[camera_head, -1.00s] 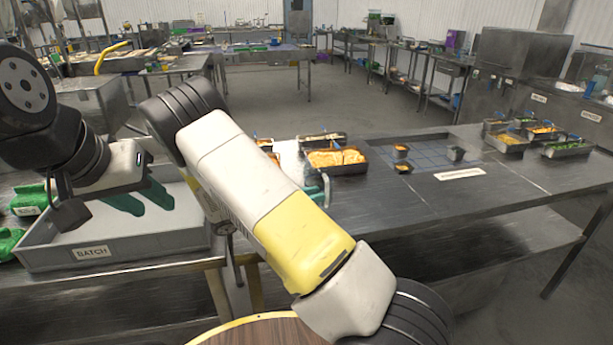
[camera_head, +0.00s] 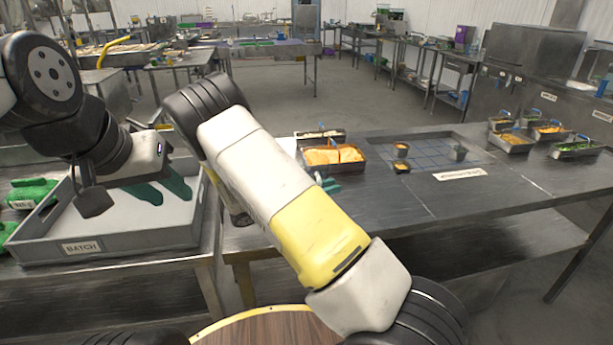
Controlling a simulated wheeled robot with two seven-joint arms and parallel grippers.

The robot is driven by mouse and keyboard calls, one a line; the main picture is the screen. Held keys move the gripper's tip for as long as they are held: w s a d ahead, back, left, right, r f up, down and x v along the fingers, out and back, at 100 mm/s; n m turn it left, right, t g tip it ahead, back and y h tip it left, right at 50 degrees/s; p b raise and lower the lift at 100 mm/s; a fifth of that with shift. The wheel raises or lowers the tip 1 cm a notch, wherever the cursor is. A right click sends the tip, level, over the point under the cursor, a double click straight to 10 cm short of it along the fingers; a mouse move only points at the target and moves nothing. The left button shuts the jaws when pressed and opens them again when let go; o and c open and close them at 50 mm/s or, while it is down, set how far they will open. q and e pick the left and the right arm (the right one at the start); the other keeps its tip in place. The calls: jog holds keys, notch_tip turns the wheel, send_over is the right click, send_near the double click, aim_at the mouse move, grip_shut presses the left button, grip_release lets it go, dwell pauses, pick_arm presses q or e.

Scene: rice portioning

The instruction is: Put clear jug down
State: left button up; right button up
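My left gripper (camera_head: 165,190) hangs over the grey batch tray (camera_head: 110,246) at the left, with its two teal fingers apart and nothing seen between them. My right arm crosses the middle of the view and hides most of my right gripper. Only a teal part of the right gripper (camera_head: 330,185) shows past the arm, just in front of the orange food pan. I cannot tell whether it is open or shut. A small pale patch, possibly the clear jug (camera_head: 287,145), shows at the arm's edge left of the orange pan; the rest is hidden.
Orange food pans (camera_head: 333,168) stand at the table's back edge. Small cups (camera_head: 401,150) stand on or beside a blue-lined grid area (camera_head: 430,155). Several filled pans (camera_head: 512,144) stand at the far right. Green bags (camera_head: 30,193) lie left of the tray. The front right of the table is clear.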

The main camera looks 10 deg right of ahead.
grip_shut()
dwell(1.2)
